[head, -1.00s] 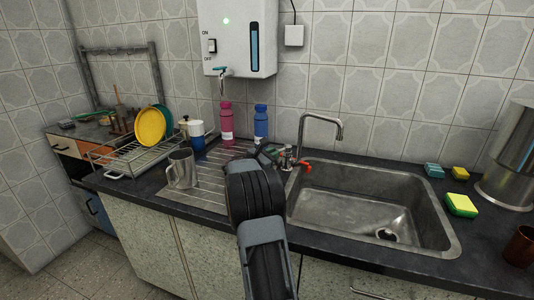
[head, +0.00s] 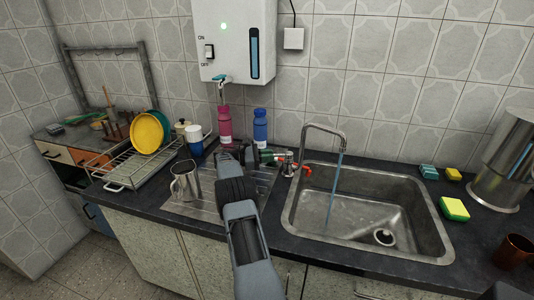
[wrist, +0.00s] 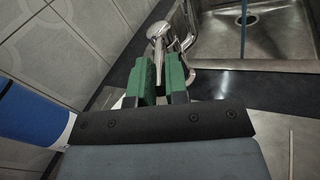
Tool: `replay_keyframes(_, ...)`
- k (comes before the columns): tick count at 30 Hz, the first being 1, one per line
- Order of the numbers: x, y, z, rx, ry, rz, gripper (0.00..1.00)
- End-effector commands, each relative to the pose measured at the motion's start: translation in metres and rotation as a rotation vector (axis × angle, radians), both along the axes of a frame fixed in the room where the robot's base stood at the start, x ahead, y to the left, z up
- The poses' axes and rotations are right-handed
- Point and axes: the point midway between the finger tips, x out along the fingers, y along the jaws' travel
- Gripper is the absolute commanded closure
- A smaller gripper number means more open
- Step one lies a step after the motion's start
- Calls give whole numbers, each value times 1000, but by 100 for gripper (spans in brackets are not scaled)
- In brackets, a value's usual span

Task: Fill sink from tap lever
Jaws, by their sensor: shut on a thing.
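The chrome tap (head: 325,129) stands behind the steel sink (head: 375,212). Water (head: 335,180) runs in a thin stream from its spout into the basin, and also shows in the wrist view (wrist: 244,20). The sink floor looks nearly bare, with the drain (head: 384,237) visible. My gripper (head: 277,158) is at the left of the tap base. In the wrist view its green fingers (wrist: 158,75) are shut on the slim chrome tap lever (wrist: 158,52), below the lever's round head. A small red part (head: 305,168) shows beside the tap base.
Pink (head: 224,125) and blue (head: 260,126) bottles stand behind my arm. A steel mug (head: 186,181) is on the drainboard, left of my arm. A dish rack (head: 135,162) is further left. Sponges (head: 454,208) and a large steel container (head: 508,160) stand right of the sink.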

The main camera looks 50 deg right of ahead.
Motion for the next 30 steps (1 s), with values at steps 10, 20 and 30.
replay_keyframes(10,-1,-4,-1,2,0,-48,100)
replay_keyframes(20,-2,-4,-1,1,0,-50,100)
replay_keyframes(30,-1,-3,0,0,0,-47,60)
